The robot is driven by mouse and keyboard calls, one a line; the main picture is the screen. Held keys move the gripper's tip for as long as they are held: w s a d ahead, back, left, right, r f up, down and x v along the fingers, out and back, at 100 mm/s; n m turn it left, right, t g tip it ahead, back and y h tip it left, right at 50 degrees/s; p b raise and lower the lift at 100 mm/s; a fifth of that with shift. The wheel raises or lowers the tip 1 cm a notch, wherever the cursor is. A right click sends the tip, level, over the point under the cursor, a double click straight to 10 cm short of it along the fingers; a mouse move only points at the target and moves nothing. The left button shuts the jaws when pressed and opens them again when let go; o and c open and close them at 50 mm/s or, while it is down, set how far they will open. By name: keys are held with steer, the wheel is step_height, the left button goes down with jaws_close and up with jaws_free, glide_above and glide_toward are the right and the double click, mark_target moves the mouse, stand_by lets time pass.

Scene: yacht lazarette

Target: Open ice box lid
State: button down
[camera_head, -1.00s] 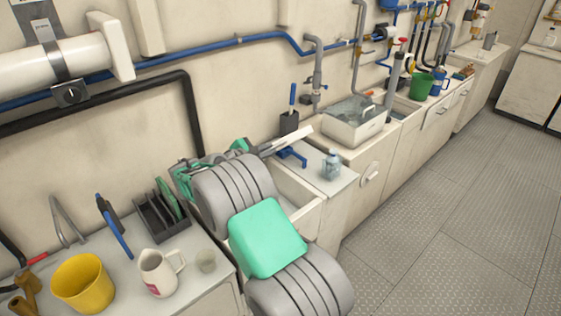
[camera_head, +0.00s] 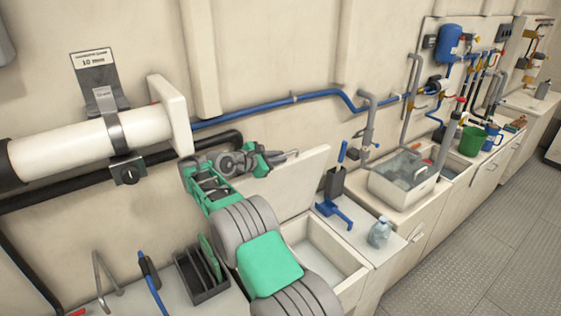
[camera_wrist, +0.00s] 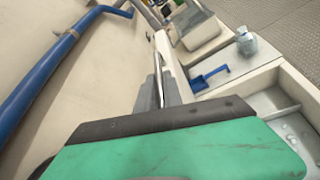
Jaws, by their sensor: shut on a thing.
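The ice box lid (camera_head: 292,188), a pale cream panel, stands raised and steeply tilted at the back of the ice box, near the wall. The ice box (camera_head: 345,254) is open below it, with a pale interior partly hidden by my arm. My gripper (camera_head: 292,154) is at the lid's upper edge, shut on it. In the wrist view the grey fingers of my gripper (camera_wrist: 158,88) close around the lid's thin edge. The ice box (camera_wrist: 296,88) shows there at the right, with clear lumps inside.
A dark rack (camera_head: 202,275) stands to the left. The blue pipe (camera_head: 270,105) and black pipe run along the wall behind.

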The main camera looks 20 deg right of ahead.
steer(key=shift+w, duration=0.55)
steer(key=c, duration=1.8)
jaws_free()
steer(key=shift+d, duration=0.2)
steer(key=shift+o, duration=0.2)
steer(key=shift+a, duration=0.5)
steer(key=s+a, duration=0.1)
steer(key=a, duration=0.2)
steer(key=s+a, duration=0.1)
steer(key=a, duration=0.3)
steer(key=s+a+r, duration=0.1)
steer(key=a, duration=0.2)
steer(key=shift+s+a+b, duration=0.2)
steer(key=shift+s+b, duration=0.2)
steer(key=shift+s+a+f+p, duration=0.3)
steer(key=shift+a+p, duration=0.15)
steer(key=shift+a, duration=0.15)
